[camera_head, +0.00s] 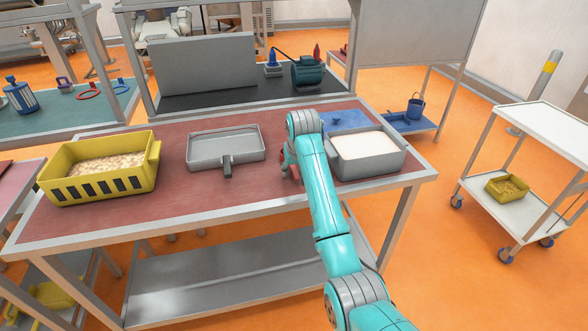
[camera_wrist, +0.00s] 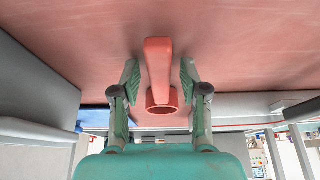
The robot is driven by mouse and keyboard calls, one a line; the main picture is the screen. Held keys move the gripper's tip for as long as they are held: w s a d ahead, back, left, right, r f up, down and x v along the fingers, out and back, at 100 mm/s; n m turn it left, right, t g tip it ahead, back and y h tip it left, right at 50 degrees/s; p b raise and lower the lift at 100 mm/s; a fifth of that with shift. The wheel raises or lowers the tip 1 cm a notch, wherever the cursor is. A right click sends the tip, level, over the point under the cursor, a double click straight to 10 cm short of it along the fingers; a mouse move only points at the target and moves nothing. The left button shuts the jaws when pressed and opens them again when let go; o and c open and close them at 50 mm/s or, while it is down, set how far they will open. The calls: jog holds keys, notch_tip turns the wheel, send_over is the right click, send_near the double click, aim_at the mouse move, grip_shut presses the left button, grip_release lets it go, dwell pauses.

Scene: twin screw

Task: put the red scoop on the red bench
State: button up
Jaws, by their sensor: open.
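The red scoop (camera_wrist: 158,62) shows in the wrist view with its handle toward the top of the picture and its round cup (camera_wrist: 162,98) below. My gripper (camera_wrist: 159,72) is open, with one finger on each side of the scoop and a gap visible at both sides. The red-topped bench (camera_head: 200,207) fills the middle of the head view. The scoop appears to be at this bench's surface, but I cannot tell whether it rests there. In the head view my gripper (camera_head: 290,165) is low over the bench, and the arm hides most of the scoop.
A grey bin with white contents (camera_head: 375,165) stands close to the right of my gripper. A grey tray with a handle (camera_head: 226,150) and a yellow bin (camera_head: 110,180) stand to the left. A blue board (camera_head: 345,119) lies behind. The bench's front strip is clear.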

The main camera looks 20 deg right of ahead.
jog(key=v, duration=1.2)
jog(key=shift+r, duration=0.15)
